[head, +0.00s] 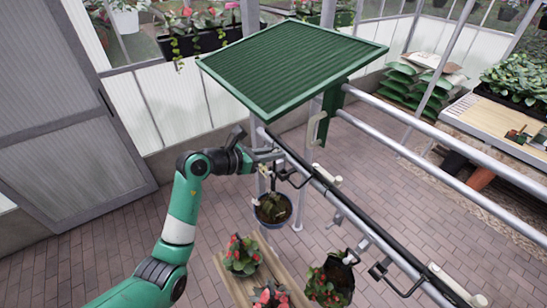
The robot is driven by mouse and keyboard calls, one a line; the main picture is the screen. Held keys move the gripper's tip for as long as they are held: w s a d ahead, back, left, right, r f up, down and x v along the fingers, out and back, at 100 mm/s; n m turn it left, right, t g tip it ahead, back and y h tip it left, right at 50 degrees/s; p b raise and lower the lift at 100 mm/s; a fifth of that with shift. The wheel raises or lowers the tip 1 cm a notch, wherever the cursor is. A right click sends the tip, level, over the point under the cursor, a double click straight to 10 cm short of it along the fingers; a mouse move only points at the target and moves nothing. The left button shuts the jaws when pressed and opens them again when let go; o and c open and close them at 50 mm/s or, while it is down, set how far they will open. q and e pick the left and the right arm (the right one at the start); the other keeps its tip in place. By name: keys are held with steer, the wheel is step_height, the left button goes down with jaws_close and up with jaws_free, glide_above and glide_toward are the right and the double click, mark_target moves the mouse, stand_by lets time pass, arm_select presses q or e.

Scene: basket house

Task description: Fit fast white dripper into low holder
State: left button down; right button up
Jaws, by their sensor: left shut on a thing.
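My left gripper (268,156) reaches in from the left to the upper end of the rail, beside the post under the green panel. It is shut on a small pale piece (264,169), which looks like the white dripper; the fingers partly hide it. A dark hanging pot (272,208) is just below it. Pale blocks sit along the rail, one at mid-rail (334,182) and one near the bottom right (450,284). Black bracket-like parts (380,270) hang from the rail. I cannot tell which part is the low holder. My right gripper is not in view.
A green ribbed panel (292,62) overhangs the rail. The black pipe (368,222) runs diagonally to the lower right. Flowering pots (242,255) stand on a wooden bench (232,282); another pot (330,283) hangs beside it. The brick floor at left is clear.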

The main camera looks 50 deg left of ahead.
arm_select(q)
steer(key=b+x, duration=0.2)
steer(key=x, duration=0.1)
steer(key=shift+w+d+f, duration=0.1)
steer(key=shift+w+f, duration=0.1)
steer(key=shift+w, duration=0.05)
stand_by(0.4)
stand_by(0.6)
steer(key=shift+p, duration=0.4)
steer(key=shift+p, duration=0.35)
steer(key=shift+f, duration=0.1)
